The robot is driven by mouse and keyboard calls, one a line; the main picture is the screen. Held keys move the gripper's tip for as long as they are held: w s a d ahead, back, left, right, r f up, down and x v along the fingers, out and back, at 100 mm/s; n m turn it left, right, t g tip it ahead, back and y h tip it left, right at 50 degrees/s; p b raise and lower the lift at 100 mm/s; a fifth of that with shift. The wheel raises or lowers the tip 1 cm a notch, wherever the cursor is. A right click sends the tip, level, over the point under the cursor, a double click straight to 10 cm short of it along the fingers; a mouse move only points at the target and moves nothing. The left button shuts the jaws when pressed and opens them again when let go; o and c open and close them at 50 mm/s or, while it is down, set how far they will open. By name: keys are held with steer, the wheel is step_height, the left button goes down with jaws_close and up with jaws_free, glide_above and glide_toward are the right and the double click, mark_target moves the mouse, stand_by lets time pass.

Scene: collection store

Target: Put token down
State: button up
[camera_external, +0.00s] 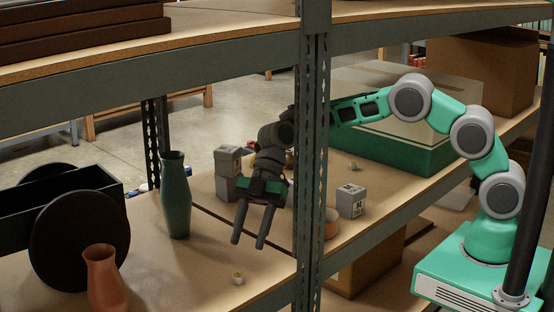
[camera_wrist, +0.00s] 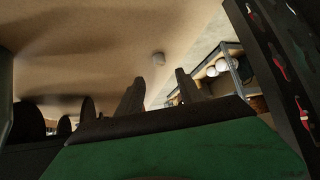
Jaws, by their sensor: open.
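My gripper (camera_external: 249,243) hangs over the shelf board with its two dark fingers apart and nothing between them. A small pale round token (camera_external: 238,278) rests on the shelf near its front edge, below the fingertips and apart from them. In the wrist view a small grey round piece (camera_wrist: 158,58), which looks like the same token, lies on the board beyond the gap between my fingers (camera_wrist: 159,80). A second small pale piece (camera_external: 353,166) sits farther back on the right-hand shelf; I cannot tell its markings.
A green vase (camera_external: 175,195), an orange vase (camera_external: 104,280) and a dark disc (camera_external: 80,240) stand to the left. Grey blocks (camera_external: 228,160) and another block (camera_external: 351,201) are nearby. An upright post (camera_external: 312,150) crosses before my arm. Board around the token is clear.

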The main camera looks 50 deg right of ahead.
steer(key=w+d+r+m+t+h, duration=0.1)
steer(key=w+d+r+m+t, duration=0.15)
steer(key=d, duration=0.25)
steer(key=w+d+r+m+t, duration=0.1)
steer(key=d+r+m, duration=0.25)
steer(key=d, duration=0.25)
steer(key=s+d+r+m+t+h, duration=0.1)
steer(key=s+d+m, duration=0.15)
steer(key=d, duration=0.35)
steer(key=s+d+r+m+t+h, duration=0.1)
steer(key=s+d+m+h, duration=0.1)
steer(key=d+m, duration=0.3)
steer(key=s+d+f+m+h, duration=0.2)
steer(key=s+d+m, duration=0.2)
steer(key=s+d, duration=0.3)
steer(key=s+d+f+m+h, duration=0.2)
steer(key=s+d, duration=0.5)
steer(key=d, duration=0.5)
steer(key=f+m, duration=0.1)
steer(key=m, duration=0.1)
steer(key=shift+f+m, duration=0.25)
steer(key=shift+m, duration=0.1)
steer(key=shift+o, duration=0.5)
